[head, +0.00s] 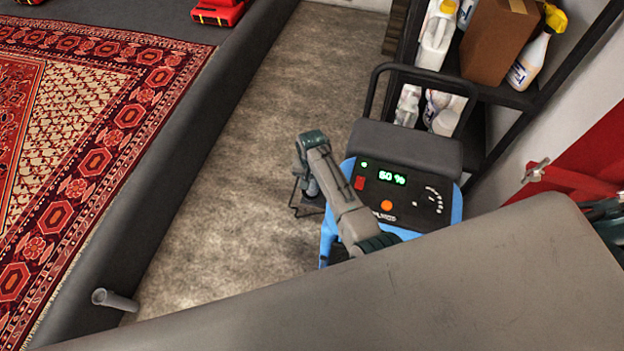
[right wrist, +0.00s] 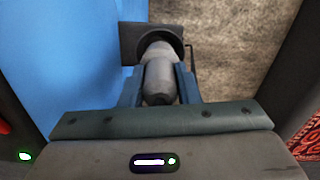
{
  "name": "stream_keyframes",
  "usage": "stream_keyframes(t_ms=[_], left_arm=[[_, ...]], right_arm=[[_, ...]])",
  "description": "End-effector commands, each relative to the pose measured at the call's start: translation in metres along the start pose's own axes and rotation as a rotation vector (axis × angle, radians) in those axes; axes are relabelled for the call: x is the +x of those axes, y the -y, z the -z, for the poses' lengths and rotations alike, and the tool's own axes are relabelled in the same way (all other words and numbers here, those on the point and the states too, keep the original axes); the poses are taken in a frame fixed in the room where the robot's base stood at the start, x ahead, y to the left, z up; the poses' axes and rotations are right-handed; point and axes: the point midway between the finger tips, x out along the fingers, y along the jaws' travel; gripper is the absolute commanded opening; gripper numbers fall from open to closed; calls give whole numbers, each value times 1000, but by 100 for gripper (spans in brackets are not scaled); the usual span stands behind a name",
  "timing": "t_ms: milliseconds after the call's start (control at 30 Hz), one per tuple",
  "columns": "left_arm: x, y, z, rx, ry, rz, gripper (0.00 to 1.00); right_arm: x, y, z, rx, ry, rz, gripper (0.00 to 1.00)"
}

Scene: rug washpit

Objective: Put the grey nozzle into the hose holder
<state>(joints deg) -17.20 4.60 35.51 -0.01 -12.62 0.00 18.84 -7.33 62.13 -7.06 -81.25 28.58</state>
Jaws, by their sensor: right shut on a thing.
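The grey nozzle (right wrist: 160,80) is between the two blue-grey fingers of my right gripper (right wrist: 160,98), which is shut on it. The nozzle points away from the wrist camera. Its far end overlaps a dark rounded holder (right wrist: 150,30) beside the blue machine side; I cannot tell how deep it sits in it. In the head view my right gripper (head: 310,188) hangs down at the left side of the blue machine, over a small dark frame (head: 305,210). The arm mostly hides the nozzle there. My left gripper is not in view.
The blue machine (head: 405,195) with a lit panel stands right of the gripper. Behind it a shelf (head: 500,95) holds bottles and a cardboard box (head: 498,40). A patterned rug (head: 90,150) lies left, behind a dark ledge bearing a grey tube (head: 115,300). Bare floor lies between.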

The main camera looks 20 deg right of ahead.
Motion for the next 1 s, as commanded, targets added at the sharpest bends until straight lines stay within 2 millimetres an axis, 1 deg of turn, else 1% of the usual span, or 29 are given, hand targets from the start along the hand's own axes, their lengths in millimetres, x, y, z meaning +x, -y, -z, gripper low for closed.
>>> stream_keyframes(t_ms=[933, 967, 1000], left_arm=[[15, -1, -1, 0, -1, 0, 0], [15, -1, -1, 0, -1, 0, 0], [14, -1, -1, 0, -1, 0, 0]], right_arm=[[25, 0, 0, 0, 0, 0, 1], [24, 0, 0, 0, 0, 0, 31], [24, 0, 0, 0, 0, 0, 39]])
